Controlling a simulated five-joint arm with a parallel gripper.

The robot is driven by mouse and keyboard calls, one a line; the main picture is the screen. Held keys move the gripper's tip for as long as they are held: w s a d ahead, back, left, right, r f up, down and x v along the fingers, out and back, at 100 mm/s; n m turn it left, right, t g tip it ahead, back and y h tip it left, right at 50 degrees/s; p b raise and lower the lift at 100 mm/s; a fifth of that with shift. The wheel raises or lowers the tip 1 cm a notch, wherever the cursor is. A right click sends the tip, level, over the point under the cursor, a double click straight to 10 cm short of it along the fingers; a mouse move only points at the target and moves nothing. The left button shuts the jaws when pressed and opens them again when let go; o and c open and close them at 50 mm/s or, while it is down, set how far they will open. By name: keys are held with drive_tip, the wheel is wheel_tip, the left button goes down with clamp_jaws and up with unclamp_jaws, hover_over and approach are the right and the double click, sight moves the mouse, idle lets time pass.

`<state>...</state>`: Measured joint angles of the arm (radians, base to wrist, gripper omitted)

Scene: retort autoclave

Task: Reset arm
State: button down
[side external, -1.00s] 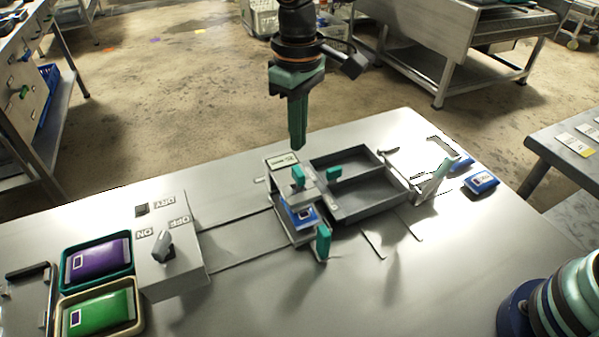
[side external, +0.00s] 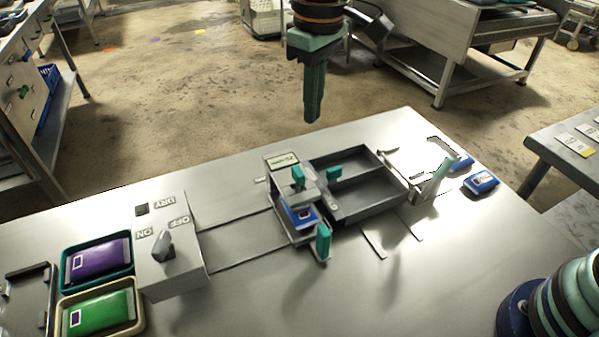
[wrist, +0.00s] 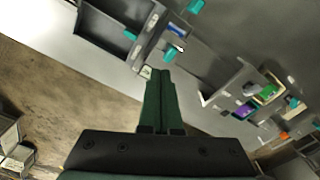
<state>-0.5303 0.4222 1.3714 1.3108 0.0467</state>
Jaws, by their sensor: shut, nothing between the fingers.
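My gripper (side external: 314,118) hangs above the far edge of the steel table, pointing down, shut and empty. It also shows in the wrist view (wrist: 160,75), its green fingers together. Below it stands a small fixture (side external: 285,160) with teal handles, holding a blue pouch (side external: 300,215). A grey open tray (side external: 370,211) sits to its right and looks empty. My gripper is well clear of all of these.
A switch box (side external: 172,265) with a knob stands at left, beside trays with a purple pouch (side external: 100,262) and a green pouch (side external: 103,313). Blue pouches (side external: 481,182) lie at the right. A striped round object (side external: 565,300) fills the front right corner. Air around my gripper is free.

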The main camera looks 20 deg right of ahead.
drive_tip(key=s+d+r+m+t, duration=0.1)
drive_tip(key=s+d+r, duration=0.1)
drive_tip(key=d, duration=0.5)
drive_tip(key=s+d+r+m+t, duration=0.1)
drive_tip(key=s+d+r+m, duration=0.15)
drive_tip(key=d, duration=0.45)
drive_tip(key=s+d+f+m+t, duration=0.2)
drive_tip(key=s+d+t, duration=0.1)
drive_tip(key=s+d, duration=0.5)
drive_tip(key=shift+d+f, duration=0.4)
drive_tip(key=shift+d, duration=0.6)
